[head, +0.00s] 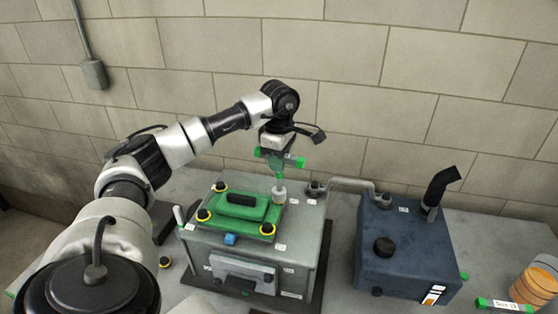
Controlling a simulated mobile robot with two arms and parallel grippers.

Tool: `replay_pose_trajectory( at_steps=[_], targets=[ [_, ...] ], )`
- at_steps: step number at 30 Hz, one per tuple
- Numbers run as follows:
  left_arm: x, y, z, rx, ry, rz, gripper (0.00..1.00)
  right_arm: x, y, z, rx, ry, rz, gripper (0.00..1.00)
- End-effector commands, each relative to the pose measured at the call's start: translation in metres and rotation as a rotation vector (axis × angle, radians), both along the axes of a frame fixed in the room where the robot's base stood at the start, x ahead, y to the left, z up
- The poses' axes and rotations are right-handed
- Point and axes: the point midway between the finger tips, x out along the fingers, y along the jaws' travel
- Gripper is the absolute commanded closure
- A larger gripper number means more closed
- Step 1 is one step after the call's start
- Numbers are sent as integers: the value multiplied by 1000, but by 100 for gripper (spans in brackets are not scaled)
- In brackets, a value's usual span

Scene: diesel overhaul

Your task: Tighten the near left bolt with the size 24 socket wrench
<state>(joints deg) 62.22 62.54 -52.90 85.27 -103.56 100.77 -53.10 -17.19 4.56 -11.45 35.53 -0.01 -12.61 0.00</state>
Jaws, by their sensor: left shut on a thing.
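My left gripper (275,151) reaches over the grey engine block and points down. It is shut on a green socket wrench (279,177), which hangs upright with its pale socket end at the far right corner of the green cover (238,210). I cannot tell whether the socket sits on a bolt there. The near left bolt (204,215) has a black head in a yellow ring, and the wrench is apart from it. Similar bolts show at the far left (220,187) and near right (267,229) corners. The wrench's size marking is too small to read. My right gripper is out of view.
The grey engine block (308,230) stands on the bench. A dark blue tank (405,250) stands to its right, joined by a metal pipe (350,184). Another labelled green tool (497,304) and an orange container (538,284) are at the far right. A block wall is behind.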

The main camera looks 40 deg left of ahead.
Motion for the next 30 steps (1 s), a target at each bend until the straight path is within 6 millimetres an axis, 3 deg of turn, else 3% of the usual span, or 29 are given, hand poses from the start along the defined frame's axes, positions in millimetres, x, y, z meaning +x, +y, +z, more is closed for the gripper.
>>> replay_pose_trajectory(
  at_steps=[21, 30],
  targets=[
    [0, 1, -1, 0, -2, -1050, 100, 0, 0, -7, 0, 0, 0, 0],
    [0, 1, 0, -1, -2, -1169, 100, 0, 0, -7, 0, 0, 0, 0]
  ],
)
